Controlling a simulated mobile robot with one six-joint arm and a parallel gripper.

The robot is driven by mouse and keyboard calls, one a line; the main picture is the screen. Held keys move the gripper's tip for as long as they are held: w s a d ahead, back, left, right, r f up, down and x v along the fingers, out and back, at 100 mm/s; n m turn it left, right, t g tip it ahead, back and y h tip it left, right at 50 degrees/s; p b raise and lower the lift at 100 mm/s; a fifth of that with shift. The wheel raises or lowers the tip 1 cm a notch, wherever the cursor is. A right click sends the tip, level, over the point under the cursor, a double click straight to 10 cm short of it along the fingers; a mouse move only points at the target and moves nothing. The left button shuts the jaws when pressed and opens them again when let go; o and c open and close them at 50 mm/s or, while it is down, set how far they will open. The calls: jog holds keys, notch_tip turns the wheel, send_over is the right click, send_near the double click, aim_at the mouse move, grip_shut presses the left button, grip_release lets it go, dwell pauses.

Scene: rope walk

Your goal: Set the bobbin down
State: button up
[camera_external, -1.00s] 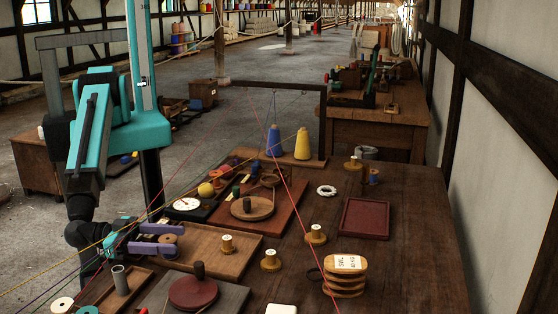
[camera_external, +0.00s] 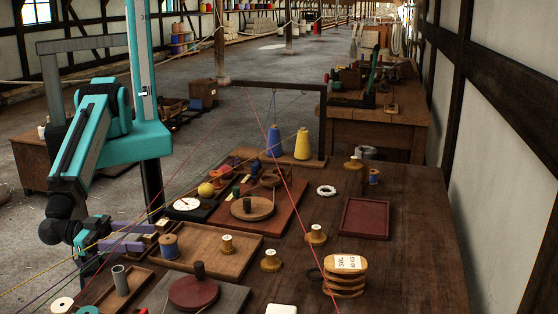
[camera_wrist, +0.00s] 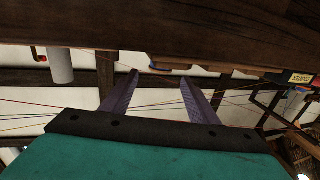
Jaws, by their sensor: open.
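The bobbin (camera_external: 168,247), a wooden spool with blue-grey thread, stands upright at the left end of the brown wooden tray (camera_external: 205,270) in the external view. My gripper (camera_external: 149,238), with two purple fingers, is just left of the bobbin. Its jaws are open and empty, with the fingertips pointing at the bobbin and apparently clear of it. In the wrist view my gripper (camera_wrist: 160,77) shows its two fingers spread apart with nothing between them. A small tan and blue piece near the fingertips there may be the bobbin, but most of it is cut off from sight.
A smaller spool (camera_external: 227,244) stands on the same tray. A grey tube (camera_external: 120,280) stands in a small tray close in front of my gripper. A dark red disc (camera_external: 193,291) lies nearer the camera. Coloured strands cross above the table and past my gripper.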

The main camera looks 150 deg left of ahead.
jog(key=shift+b+v, duration=0.85)
jog(key=shift+v, duration=2.1)
jog(key=c, duration=0.4)
jog(key=shift+o, duration=0.2)
